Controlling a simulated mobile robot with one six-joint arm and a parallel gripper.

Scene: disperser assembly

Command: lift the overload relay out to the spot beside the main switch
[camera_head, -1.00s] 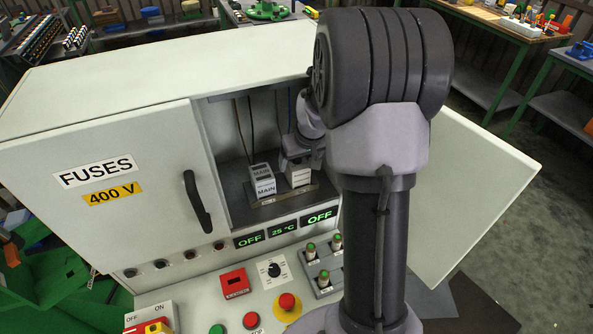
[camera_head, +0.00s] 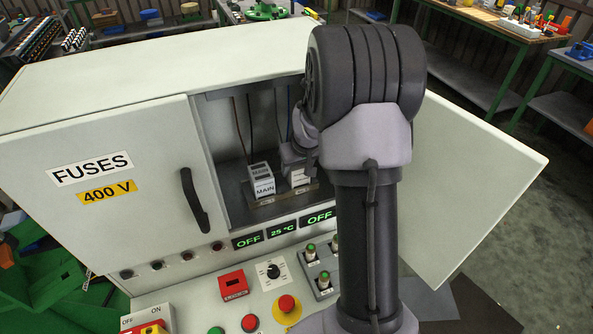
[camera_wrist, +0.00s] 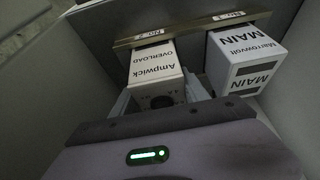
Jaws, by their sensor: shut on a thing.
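The overload relay (camera_wrist: 154,70) is a white block labelled "Ampwick OVERLOAD" in the wrist view. It stands at the rail's "No 2" label. In the head view the overload relay (camera_head: 299,178) is partly hidden by my gripper and arm. My gripper (camera_wrist: 158,100) is shut on it, one finger at each side of its lower part in the picture. The main switch (camera_wrist: 243,60), a white block labelled "Marrowvolt MAIN", stands at "No 1" beside it, with a gap between. The main switch also shows in the head view (camera_head: 262,182), left of the relay.
The rail (camera_wrist: 185,32) runs behind both blocks. They stand inside an open cabinet (camera_head: 110,90) with a narrow opening. Its open door (camera_head: 470,190) is at the right, beyond my arm. A panel with buttons and "OFF" displays (camera_head: 248,240) lies in front.

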